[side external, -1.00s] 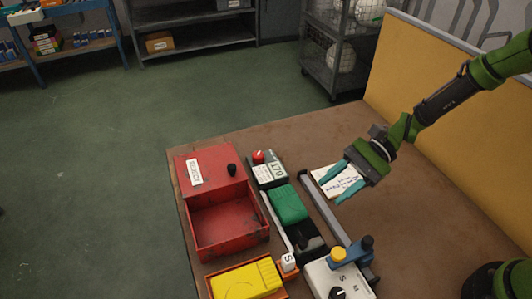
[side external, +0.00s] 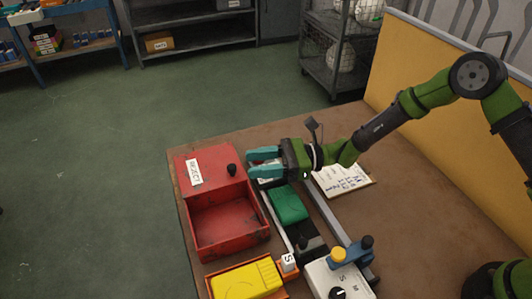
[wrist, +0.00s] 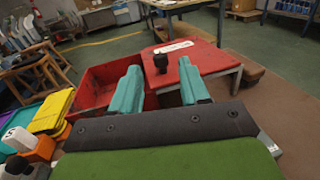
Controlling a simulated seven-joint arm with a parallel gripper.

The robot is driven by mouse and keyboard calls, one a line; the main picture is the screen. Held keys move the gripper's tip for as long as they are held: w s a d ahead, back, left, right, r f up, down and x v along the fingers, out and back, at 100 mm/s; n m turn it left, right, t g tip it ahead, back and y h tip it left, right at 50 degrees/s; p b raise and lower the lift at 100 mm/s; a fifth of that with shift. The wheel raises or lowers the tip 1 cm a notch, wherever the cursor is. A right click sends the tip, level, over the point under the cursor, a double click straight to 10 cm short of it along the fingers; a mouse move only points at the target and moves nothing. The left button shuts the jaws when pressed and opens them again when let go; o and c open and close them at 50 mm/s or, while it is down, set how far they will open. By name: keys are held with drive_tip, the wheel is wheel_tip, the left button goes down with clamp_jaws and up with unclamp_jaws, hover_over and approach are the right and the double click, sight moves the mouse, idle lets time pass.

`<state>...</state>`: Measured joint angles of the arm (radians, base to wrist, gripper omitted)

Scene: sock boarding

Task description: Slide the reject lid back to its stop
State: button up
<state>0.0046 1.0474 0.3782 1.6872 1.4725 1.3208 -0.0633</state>
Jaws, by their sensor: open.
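The red reject lid (side external: 210,167) bears a white label reading REJECT and covers the back part of the red reject bin (side external: 203,245). The bin's front part is open and looks empty. A black knob (side external: 232,170) stands on the lid near its right front corner. My gripper (side external: 249,163) is open, with teal fingers pointing left toward the knob from its right. In the wrist view the lid (wrist: 205,60) lies ahead, and the knob (wrist: 160,63) shows beyond and between the spread fingertips (wrist: 160,80). The fingers look apart from the knob.
A green block (side external: 288,205) sits on the rail unit right of the bin. A yellow piece (side external: 245,284) lies in an orange tray in front. A control box (side external: 338,278) with knobs and a written card (side external: 345,181) are to the right.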

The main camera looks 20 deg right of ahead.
sight(232, 166)
drive_tip(key=x, duration=0.6)
drive_tip(key=shift+a, duration=0.15)
clamp_jaws()
